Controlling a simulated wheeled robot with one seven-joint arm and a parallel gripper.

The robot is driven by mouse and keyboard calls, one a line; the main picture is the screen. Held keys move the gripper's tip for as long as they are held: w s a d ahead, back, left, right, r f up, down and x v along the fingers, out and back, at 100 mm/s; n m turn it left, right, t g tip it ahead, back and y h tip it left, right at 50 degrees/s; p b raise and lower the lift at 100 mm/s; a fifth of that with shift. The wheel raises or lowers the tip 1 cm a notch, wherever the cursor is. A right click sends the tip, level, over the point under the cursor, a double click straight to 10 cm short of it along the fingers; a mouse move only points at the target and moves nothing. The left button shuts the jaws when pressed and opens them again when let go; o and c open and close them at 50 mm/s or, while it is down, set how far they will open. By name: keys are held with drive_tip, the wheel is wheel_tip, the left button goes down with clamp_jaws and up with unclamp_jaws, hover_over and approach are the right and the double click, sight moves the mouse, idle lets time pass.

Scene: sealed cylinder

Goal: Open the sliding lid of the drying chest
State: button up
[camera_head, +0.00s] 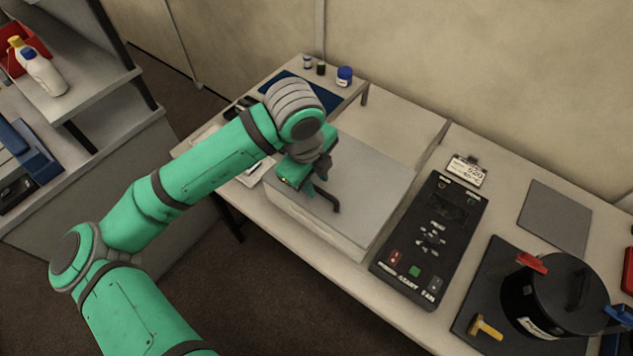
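The drying chest (318,229) is a low pale box on the bench, in the middle of the head view. Its flat grey lid (375,190) lies over the top and appears to cover it. A dark bar, which looks like the lid's handle (328,200), shows at the lid's near left part. My gripper (320,185) is at this handle, above the left part of the lid. Its fingers are small and dark against the dark bar. I cannot tell whether they touch or grip it. My green arm hides the chest's left far corner.
A black control panel (432,240) lies right of the chest. Farther right are a black pot (555,300) with coloured clamps, a grey mat (556,217) and a label card (466,171). Small jars (344,76) stand on the bench behind. Left shelves hold a white bottle (42,75).

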drive_tip(key=shift+w+d+f, duration=0.15)
drive_tip(key=shift+f, duration=0.8)
clamp_jaws()
